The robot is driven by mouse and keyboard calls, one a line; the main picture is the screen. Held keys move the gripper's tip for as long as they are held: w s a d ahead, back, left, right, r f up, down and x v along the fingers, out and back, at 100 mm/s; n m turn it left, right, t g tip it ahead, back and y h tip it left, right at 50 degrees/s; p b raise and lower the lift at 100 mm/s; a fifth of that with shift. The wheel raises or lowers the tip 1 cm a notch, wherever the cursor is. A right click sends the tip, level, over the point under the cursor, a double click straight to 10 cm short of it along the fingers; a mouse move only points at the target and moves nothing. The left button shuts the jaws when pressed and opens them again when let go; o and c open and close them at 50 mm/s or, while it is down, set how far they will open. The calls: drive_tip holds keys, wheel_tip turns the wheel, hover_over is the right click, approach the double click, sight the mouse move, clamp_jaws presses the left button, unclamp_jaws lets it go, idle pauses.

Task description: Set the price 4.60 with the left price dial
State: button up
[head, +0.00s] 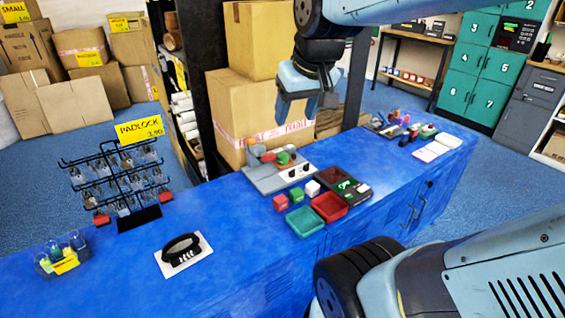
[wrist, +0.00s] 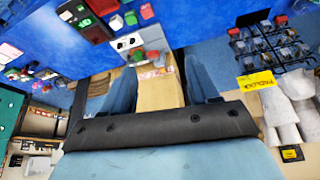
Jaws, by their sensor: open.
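The left price dial (head: 292,173) is a small dark knob on a white plate, beside a second, right dial (head: 304,168). The plate is on the front of a grey machine (head: 262,178) on the blue counter. In the wrist view, turned about, the dials show as two dark spots, the left one (wrist: 132,41) on the right. The price they set is not readable. My gripper (head: 298,110) is open and empty, above and behind the machine, apart from the dials. Its two fingers (wrist: 158,66) point toward the counter in the wrist view.
A dark device (head: 343,186) with a green display stands right of the machine. A padlock rack (head: 120,185) and a black lock on a card (head: 184,254) stand left.

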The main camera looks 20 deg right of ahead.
drive_tip(key=w+d+f+g, duration=0.2)
drive_tip(key=w+d+f, duration=0.1)
drive_tip(key=w, duration=0.8)
drive_tip(key=n+g, duration=0.2)
drive_tip(key=g, duration=0.1)
hover_over(292, 170)
wheel_tip(292, 170, down, 23)
wheel_tip(292, 170, down, 14)
drive_tip(key=shift+r, duration=0.1)
drive_tip(key=c, duration=1)
drive_tip(key=shift+w, duration=0.1)
drive_tip(key=shift+c, duration=0.2)
